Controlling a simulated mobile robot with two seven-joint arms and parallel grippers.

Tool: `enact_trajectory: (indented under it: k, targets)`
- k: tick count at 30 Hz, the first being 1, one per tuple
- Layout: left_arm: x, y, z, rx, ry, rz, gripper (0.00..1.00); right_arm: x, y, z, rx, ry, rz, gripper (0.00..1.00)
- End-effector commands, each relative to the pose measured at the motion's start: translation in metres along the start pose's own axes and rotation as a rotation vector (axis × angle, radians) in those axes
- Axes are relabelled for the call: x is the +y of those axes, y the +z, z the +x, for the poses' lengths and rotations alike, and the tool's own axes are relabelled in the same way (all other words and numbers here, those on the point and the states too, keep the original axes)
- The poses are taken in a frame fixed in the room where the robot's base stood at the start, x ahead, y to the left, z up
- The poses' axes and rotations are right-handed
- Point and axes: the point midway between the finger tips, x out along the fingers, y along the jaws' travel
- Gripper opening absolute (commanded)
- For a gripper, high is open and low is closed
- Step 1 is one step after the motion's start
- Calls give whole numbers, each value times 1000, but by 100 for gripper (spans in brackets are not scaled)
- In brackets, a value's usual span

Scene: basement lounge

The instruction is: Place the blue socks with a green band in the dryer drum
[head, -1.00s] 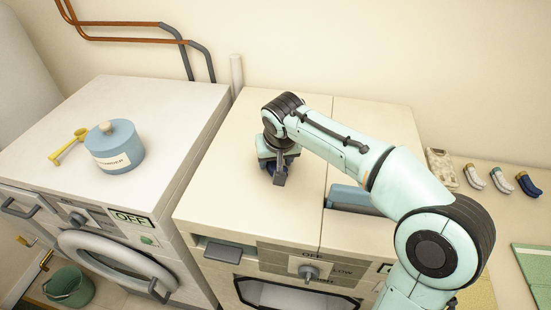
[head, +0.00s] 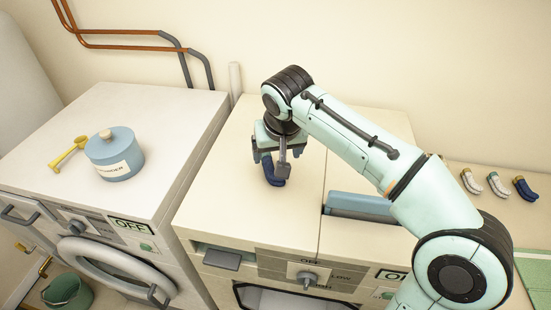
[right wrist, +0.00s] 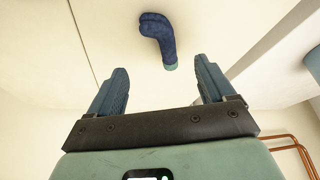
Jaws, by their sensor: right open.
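A dark blue sock (head: 275,174) lies on the flat top of the right machine (head: 225,180). In the right wrist view the blue sock (right wrist: 158,36) shows a pale green band at one end. My right gripper (head: 270,158) is above the sock, open and empty. In the right wrist view its spread fingers (right wrist: 160,76) point toward the sock, which lies beyond the fingertips. A front opening (head: 290,299) of the right machine is cut off at the lower edge, so its inside is barely seen. My left gripper is not in view.
Other socks (head: 498,184) lie in a row on the counter at right, one partly blue. A blue raised flap (head: 360,205) stands on the right machine. A blue lidded pot (head: 115,155) and yellow scoop (head: 68,153) sit on the left machine. A green bucket (head: 67,293) stands lower left.

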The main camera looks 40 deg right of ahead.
Motion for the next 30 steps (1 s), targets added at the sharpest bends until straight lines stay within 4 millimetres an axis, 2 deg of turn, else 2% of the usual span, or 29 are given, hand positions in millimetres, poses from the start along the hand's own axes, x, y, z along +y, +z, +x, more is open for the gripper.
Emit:
enact_trajectory:
  k: [1,6,17,20,27,30]
  targets:
    - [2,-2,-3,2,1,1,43,0,-1,-11,4,-2,0,83]
    - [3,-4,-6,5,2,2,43,0,-1,-28,2,-1,0,83]
    - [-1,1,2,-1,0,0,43,3,-17,-44,-113,6,3,83]
    - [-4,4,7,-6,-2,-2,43,3,-15,-34,-126,4,0,83]
    - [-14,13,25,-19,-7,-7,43,4,-8,13,-126,5,0,83]
    - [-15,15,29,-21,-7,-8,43,3,-8,26,-124,4,-1,83]
